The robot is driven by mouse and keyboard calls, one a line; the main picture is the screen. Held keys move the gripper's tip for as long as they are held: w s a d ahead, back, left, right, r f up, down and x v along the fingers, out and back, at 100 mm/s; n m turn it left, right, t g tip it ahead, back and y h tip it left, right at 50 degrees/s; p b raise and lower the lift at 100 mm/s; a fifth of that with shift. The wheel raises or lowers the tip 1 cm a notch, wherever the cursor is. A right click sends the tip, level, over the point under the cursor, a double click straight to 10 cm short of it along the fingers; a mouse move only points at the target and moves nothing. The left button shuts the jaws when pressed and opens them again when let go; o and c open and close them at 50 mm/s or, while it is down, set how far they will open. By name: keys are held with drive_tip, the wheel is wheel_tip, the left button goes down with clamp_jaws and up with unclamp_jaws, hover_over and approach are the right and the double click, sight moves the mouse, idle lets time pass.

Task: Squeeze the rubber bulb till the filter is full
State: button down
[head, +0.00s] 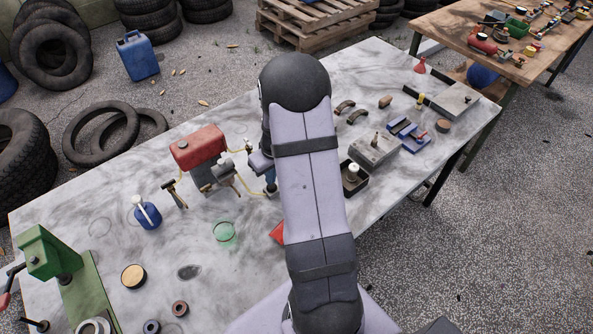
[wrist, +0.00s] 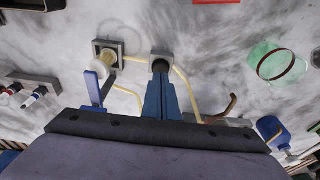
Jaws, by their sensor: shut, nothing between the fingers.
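My gripper (wrist: 160,78) points down at the table in the wrist view, its blue fingers together and empty. A dark round piece that looks like the rubber bulb (wrist: 161,64) sits on a small grey mount just at the fingertips; I cannot tell whether they touch it. A pale yellowish fitting, possibly the filter (wrist: 108,56), stands on a square mount to its left. Its fill level cannot be read. Pale yellow hoses (wrist: 187,95) run from these mounts. In the head view, my gripper (head: 270,188) is partly hidden by my arm, beside the red tank (head: 198,146).
A green glass (head: 224,233) and a blue bottle (head: 147,215) stand left of my gripper. A black tray (head: 354,178), a grey block (head: 374,150) and a blue rack (head: 408,135) lie to the right. The marble tabletop (head: 190,240) has bare room near the front.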

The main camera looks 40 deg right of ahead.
drive_tip(key=shift+f, duration=0.2)
drive_tip(key=shift+f+b, duration=0.8)
drive_tip(key=shift+b, duration=0.05)
drive_tip(key=shift+r+p, duration=0.75)
drive_tip(key=shift+r, duration=0.3)
drive_tip(key=shift+f+b, duration=0.3)
drive_tip(key=shift+f, duration=0.05)
drive_tip(key=shift+f+b, duration=0.65)
drive_tip(key=shift+f, duration=0.15)
drive_tip(key=shift+r, duration=0.2)
drive_tip(key=shift+r+p, duration=0.85)
drive_tip(key=shift+r, duration=0.05)
